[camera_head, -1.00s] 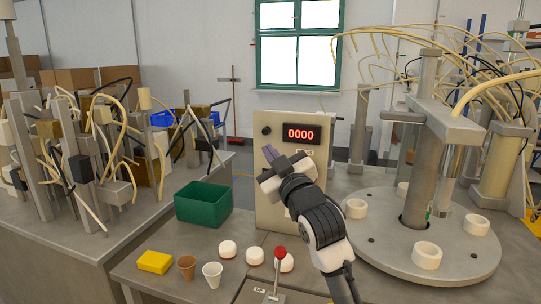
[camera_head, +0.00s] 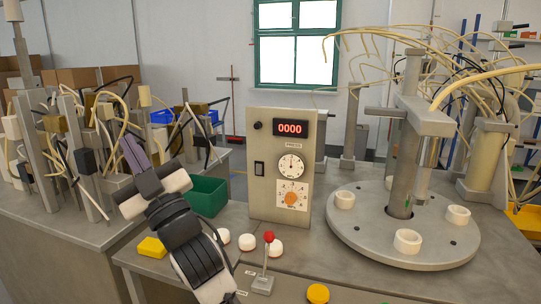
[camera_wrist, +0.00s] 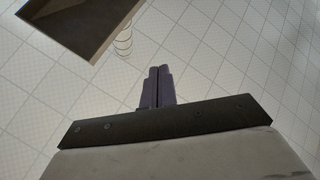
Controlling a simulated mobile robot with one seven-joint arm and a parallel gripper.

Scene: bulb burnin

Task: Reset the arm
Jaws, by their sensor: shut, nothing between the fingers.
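My gripper (camera_head: 132,152) is at the left in the head view, raised in front of the left bench and the green bin. Its purple fingers are together with nothing between them. In the wrist view the closed fingers (camera_wrist: 157,85) point over a pale tiled surface. My arm hides part of the green bin (camera_head: 208,194) and the table area where the cups stood.
The control box (camera_head: 262,185) reads 0000 above a dial. A red-knobbed lever (camera_head: 268,238), white round pieces (camera_head: 247,242), a yellow block (camera_head: 152,247) and an orange-yellow button (camera_head: 318,293) are on the table. A round turntable (camera_head: 350,228) with white rings is at right.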

